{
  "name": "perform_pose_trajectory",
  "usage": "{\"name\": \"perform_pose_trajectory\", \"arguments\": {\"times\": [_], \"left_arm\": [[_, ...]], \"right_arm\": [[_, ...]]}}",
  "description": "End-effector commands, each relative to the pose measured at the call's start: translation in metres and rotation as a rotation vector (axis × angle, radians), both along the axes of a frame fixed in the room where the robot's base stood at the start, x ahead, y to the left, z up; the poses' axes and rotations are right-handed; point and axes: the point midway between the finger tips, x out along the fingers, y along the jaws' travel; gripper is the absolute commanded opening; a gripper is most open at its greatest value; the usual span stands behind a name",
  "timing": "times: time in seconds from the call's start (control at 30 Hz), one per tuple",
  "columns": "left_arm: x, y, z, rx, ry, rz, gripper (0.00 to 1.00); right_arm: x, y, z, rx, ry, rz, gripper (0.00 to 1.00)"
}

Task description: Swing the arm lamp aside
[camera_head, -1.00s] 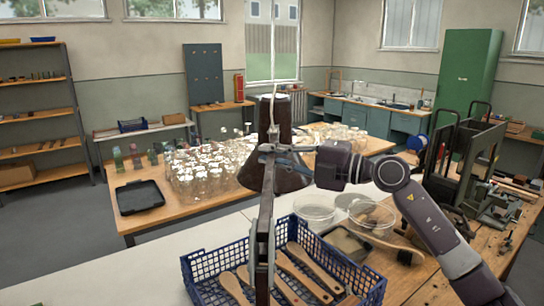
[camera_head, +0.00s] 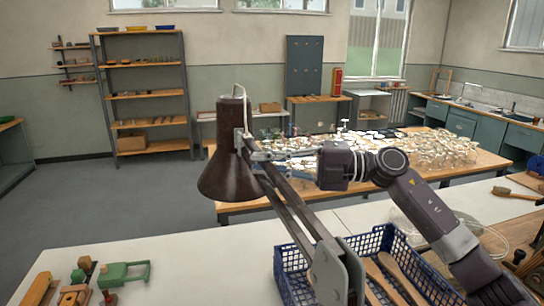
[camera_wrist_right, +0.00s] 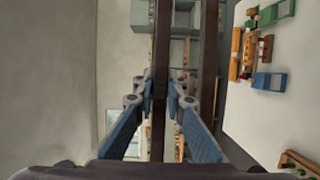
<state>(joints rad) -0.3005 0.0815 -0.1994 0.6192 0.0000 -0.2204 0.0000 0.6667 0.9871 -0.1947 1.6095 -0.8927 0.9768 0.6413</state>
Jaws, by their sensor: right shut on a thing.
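The arm lamp has a dark brown cone shade (camera_head: 226,165) and a two-bar arm (camera_head: 295,218) that rises leftward from a grey bracket (camera_head: 335,275) at the bottom of the head view. The shade hangs left of the blue crate, near the white worktop's far edge. My right gripper (camera_head: 258,155) reaches in from the right and is shut on the lamp arm just beside the shade. In the right wrist view its blue-padded fingers (camera_wrist_right: 160,105) lie either side of a dark bar (camera_wrist_right: 162,50). The lamp's base is out of view. My left gripper is not in view.
A blue mesh crate (camera_head: 283,262) with wooden brush handles (camera_head: 403,275) stands behind the lamp bracket. Green and wooden pieces (camera_head: 122,272) lie at the worktop's left front. The white worktop (camera_head: 190,262) between is clear. A table of glassware (camera_head: 440,150) stands behind.

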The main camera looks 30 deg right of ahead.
Motion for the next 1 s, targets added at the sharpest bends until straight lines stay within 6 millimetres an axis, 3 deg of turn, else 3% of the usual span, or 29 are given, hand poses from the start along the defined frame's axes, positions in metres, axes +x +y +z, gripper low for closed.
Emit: {"name": "perform_pose_trajectory", "arguments": {"times": [0.57, 0.6, 0.77, 1.0], "left_arm": [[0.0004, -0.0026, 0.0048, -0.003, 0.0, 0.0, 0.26], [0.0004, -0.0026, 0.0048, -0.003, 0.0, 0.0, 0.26], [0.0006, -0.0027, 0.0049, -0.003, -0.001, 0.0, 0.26], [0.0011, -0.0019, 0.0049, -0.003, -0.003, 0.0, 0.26]], "right_arm": [[-0.0016, 0.0102, -0.0013, -0.001, 0.002, 0.031, 0.0], [-0.0016, 0.0102, -0.0013, -0.001, 0.002, 0.031, 0.12], [-0.0015, 0.01, -0.001, -0.001, 0.002, 0.03, 0.3], [-0.0014, 0.0096, -0.0005, -0.001, 0.001, 0.029, 0.3]]}}
